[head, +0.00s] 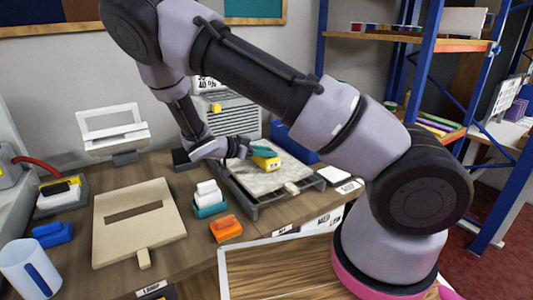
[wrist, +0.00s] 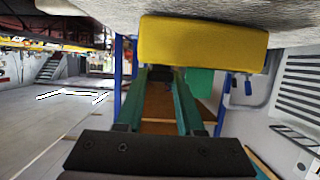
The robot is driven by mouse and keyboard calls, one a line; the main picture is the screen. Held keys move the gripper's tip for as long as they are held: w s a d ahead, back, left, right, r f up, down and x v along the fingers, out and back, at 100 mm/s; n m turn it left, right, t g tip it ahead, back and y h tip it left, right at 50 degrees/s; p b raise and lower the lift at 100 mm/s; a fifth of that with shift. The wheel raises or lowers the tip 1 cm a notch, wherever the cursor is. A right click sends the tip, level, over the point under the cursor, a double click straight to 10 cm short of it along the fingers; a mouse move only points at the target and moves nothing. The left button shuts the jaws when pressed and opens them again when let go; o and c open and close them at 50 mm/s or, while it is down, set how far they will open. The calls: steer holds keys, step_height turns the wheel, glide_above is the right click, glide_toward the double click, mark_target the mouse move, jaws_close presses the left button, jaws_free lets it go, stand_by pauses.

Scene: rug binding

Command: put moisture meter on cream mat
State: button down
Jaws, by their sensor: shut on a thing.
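The moisture meter looks to be the yellow block (head: 267,163) at the tips of my gripper (head: 262,153). My green fingers are shut on it. It also shows in the wrist view as a yellow block (wrist: 203,44) across the fingertips (wrist: 170,72). It is over a pale, mottled cream mat (head: 258,183) lying in a dark frame on the bench. The mat's grey-white surface (wrist: 225,10) runs along the top of the wrist view, close to the block. I cannot tell whether block and mat touch.
A beige slotted board (head: 120,240) lies at left. Between it and the frame (head: 240,200) stand a white-and-teal block (head: 208,198) and an orange block (head: 226,229). A blue block (head: 52,235) and a white cup (head: 30,268) are far left. A grey louvred unit (head: 232,115) stands behind.

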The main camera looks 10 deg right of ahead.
steer(key=shift+f, duration=0.25)
steer(key=c, duration=0.5)
jaws_free()
